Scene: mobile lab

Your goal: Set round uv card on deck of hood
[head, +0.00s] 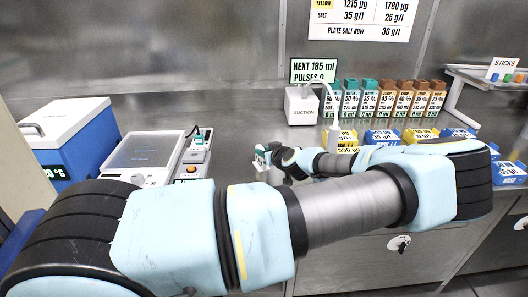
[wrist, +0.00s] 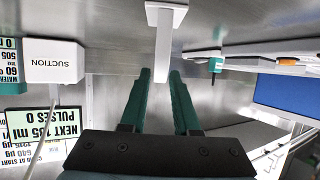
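I cannot make out a round UV card or a hood deck in either view. My gripper (head: 265,158) reaches over the middle of the steel counter (head: 238,130). In the wrist view its two teal fingers (wrist: 160,76) are apart, with a gap between them. A white post with a flat base (wrist: 165,42) stands just beyond the fingertips. Its free end lines up with the gap; I cannot tell whether it is between or touching the fingers. My arm hides much of the counter's front in the head view.
A blue and white box (head: 72,135), a balance-like device (head: 143,153) and an orange-button unit (head: 190,171) stand left. A sticks shelf (head: 490,74) is far right.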

